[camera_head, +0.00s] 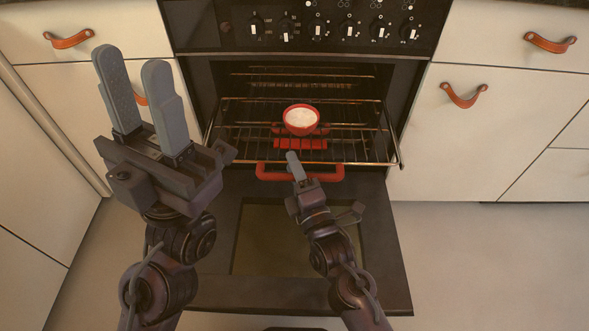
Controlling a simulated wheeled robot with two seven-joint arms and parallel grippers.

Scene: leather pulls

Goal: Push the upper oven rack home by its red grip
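The oven is open, with its door folded down. The upper rack (240,163) sticks out of the oven and carries a red bowl (301,131) with white contents. A wide red grip (270,177) spans the middle of the rack's front edge. My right gripper (293,160) is at the middle of the grip and overlaps it in the picture; I cannot tell whether they touch. Its fingers are seen nearly edge-on, so their gap is hidden. My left gripper (138,88) is raised at the left, its two fingers apart with nothing between them.
A smaller red piece (300,144) shows behind the rack's front edge, below the bowl. The lowered oven door (385,270) lies under both arms. Cream cabinets with leather pulls (464,95) flank the oven. Knobs (348,32) line the panel above. The floor at right is clear.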

